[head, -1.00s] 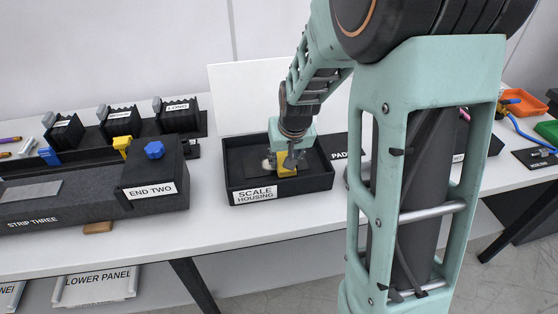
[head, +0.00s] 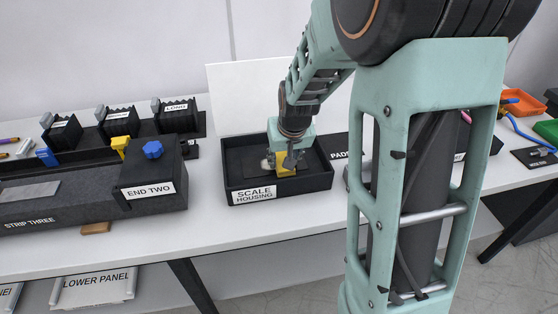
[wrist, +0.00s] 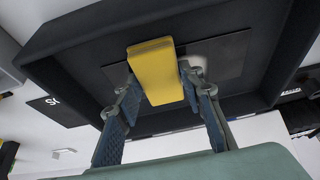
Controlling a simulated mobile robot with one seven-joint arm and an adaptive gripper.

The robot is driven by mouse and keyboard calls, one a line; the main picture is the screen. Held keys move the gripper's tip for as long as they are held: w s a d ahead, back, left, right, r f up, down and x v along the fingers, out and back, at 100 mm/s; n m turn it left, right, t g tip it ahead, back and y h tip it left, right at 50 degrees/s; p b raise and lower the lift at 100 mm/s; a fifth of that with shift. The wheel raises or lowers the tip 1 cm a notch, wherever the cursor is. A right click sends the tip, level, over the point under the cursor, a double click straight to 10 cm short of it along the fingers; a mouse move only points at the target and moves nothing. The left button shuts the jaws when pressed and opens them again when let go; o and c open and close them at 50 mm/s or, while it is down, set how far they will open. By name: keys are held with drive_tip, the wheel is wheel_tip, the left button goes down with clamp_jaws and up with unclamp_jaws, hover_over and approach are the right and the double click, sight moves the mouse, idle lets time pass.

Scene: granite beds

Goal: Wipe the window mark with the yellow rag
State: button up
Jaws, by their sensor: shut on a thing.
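The yellow rag (head: 286,170) is a small folded block held in my gripper (head: 290,160), inside the black tray labelled SCALE HOUSING (head: 318,180). In the wrist view the rag (wrist: 156,76) sits between my two fingers (wrist: 160,88), which are shut on it. It is over the dark window panel (wrist: 232,56) on the tray floor; whether it touches the panel is hard to tell. A pale smudge, the window mark (wrist: 198,61), shows just right of the rag in the wrist view.
The tray's raised walls surround the gripper. A dark box labelled END TWO (head: 165,170) with a blue knob (head: 153,149) stands to the left. A white board (head: 240,85) stands behind the tray. My arm hides much of the right side. White tabletop (head: 207,150) is clear between END TWO and the tray.

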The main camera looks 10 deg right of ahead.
drive_tip(key=shift+s+a+f, duration=0.15)
drive_tip(key=shift+a, duration=0.4)
drive_tip(key=shift+s+a+f, duration=0.1)
drive_tip(key=shift+s+a, duration=0.05)
drive_tip(key=shift+a, duration=0.35)
drive_tip(key=shift+d, duration=1.2)
drive_tip(key=shift+w+a+r+p, duration=0.1)
drive_tip(key=shift+a+r+p, duration=0.1)
drive_tip(key=shift+a, duration=0.4)
drive_tip(key=shift+w+a+r+p, duration=0.1)
drive_tip(key=shift+a+p, duration=0.05)
drive_tip(key=shift+a, duration=0.45)
drive_tip(key=shift+r, duration=0.15)
drive_tip(key=shift+r+p, duration=0.6)
drive_tip(key=shift+r, duration=0.2)
